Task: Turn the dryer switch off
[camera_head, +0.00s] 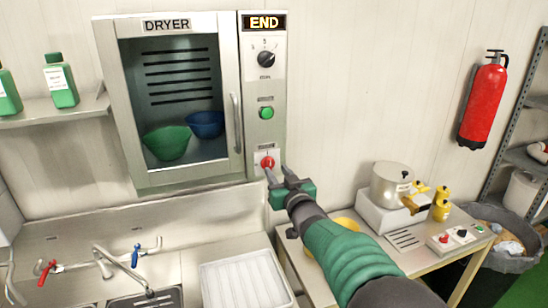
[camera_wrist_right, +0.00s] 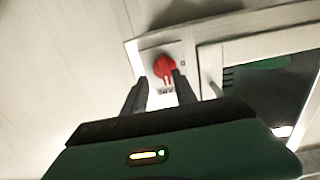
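The dryer (camera_head: 178,100) is mounted on the wall, with "END" lit on its display (camera_head: 264,22). Its red rotary switch (camera_head: 267,162) sits at the bottom of the control panel, and it also shows in the right wrist view (camera_wrist_right: 165,67). My right gripper (camera_head: 277,173) is just below the red switch, its fingers pointing up at it. In the right wrist view the two dark fingers (camera_wrist_right: 157,88) are apart, with the switch's lower part between or just beyond their tips. Contact cannot be told. My left gripper is not in view.
A green button (camera_head: 266,113) and a black knob (camera_head: 266,59) sit above the switch. The dryer door, with its handle (camera_head: 236,122), is closed over green and blue bowls. A sink with taps (camera_head: 128,262) and a white tray (camera_head: 244,282) lie below. A pot (camera_head: 391,184) stands right.

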